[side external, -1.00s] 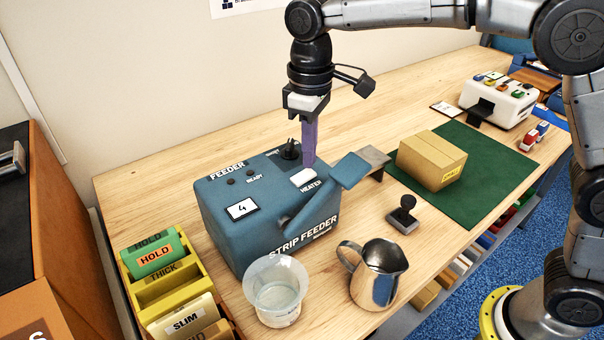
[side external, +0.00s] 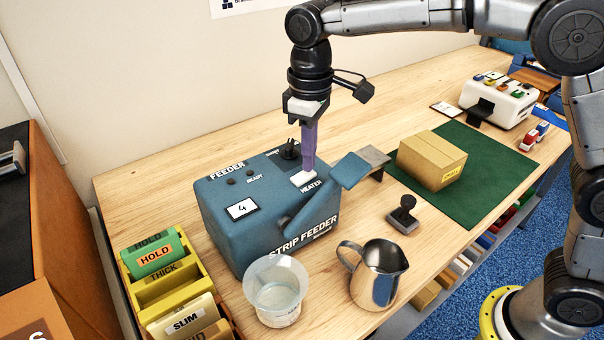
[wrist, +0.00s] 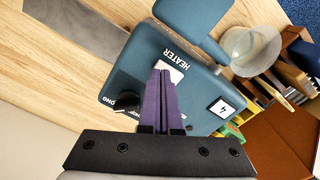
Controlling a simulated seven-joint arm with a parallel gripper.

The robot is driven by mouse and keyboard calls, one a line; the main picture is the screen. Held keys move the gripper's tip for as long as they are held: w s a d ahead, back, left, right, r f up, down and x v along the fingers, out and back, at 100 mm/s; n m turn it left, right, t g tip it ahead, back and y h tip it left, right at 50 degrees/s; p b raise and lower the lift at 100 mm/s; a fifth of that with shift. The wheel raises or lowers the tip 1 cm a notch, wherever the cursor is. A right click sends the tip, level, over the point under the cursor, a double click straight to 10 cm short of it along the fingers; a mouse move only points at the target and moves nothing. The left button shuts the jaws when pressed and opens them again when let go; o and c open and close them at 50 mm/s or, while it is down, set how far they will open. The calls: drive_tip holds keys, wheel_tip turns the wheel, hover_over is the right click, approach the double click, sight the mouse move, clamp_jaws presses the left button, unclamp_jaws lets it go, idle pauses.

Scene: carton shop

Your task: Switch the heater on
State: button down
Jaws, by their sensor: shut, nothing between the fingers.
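The blue strip feeder (side external: 225,210) stands on the bench, with a white rocker switch (side external: 303,179) marked HEATER on its top. The switch also shows in the wrist view (wrist: 176,72), partly hidden by my fingers. My gripper (side external: 308,168) is shut and empty, its purple fingers pointing down with their tips at the switch's far edge. They look to be touching it or just above it; I cannot tell which. In the wrist view the fingertips (wrist: 163,73) overlap the switch. The READY lamp (side external: 251,170) looks dark.
A dark knob (side external: 290,150) stands close behind my fingers. A raised blue flap (side external: 350,170) is to their right. A clear beaker (side external: 276,290) and a steel jug (side external: 378,274) stand in front. A carton (side external: 431,160) lies on a green mat (side external: 490,150).

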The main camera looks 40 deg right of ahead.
drive_tip(key=shift+f, duration=0.65)
idle(0.3)
drive_tip(key=shift+r, duration=3.55)
